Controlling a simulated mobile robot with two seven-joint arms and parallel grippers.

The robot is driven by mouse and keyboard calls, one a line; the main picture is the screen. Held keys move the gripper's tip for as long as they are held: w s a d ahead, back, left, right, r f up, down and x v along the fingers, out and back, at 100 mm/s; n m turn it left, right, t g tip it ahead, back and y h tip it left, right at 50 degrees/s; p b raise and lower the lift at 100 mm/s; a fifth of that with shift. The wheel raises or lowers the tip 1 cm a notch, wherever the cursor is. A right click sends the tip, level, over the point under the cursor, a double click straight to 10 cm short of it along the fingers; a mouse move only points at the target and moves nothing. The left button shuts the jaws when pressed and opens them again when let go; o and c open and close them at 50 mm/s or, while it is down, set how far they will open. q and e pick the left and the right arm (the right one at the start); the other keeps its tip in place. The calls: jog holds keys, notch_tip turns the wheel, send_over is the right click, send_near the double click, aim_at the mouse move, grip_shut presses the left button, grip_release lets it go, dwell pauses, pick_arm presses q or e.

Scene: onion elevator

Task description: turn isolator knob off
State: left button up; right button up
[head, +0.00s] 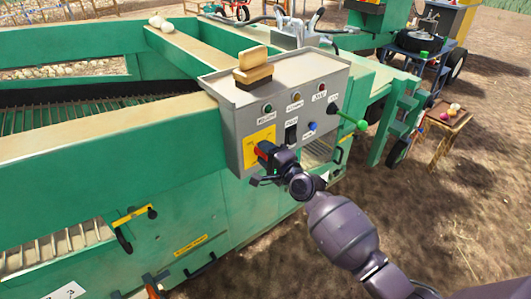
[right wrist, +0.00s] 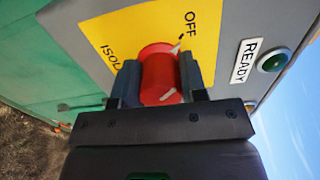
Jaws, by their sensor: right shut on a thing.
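The isolator knob (right wrist: 158,72) is red and sits on a yellow plate (right wrist: 115,40) lettered OFF and ISOL..., in the right wrist view. My right gripper (right wrist: 160,85) is shut on the knob, one finger on each side. A pale mark near the knob's top edge lies close to the word OFF; another pale mark shows on its lower face. In the head view my right gripper (head: 266,153) reaches the yellow plate (head: 260,133) on the grey control box (head: 228,125) and hides most of the knob. My left gripper is not in view.
The box front carries several lamps, a black switch (head: 291,132), a blue button (head: 312,126) and a green-knobbed lever (head: 350,121) at right. A wooden-backed brush (head: 254,71) lies on top. The green machine frame (head: 100,170) extends left. Bare ground lies at right.

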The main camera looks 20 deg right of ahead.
jog(key=shift+n, duration=0.4)
jog(key=o, duration=0.9)
jog(key=p+v, duration=0.1)
jog(key=v, duration=0.9)
jog(key=shift+s+d, duration=0.1)
jog(key=shift+s, duration=0.3)
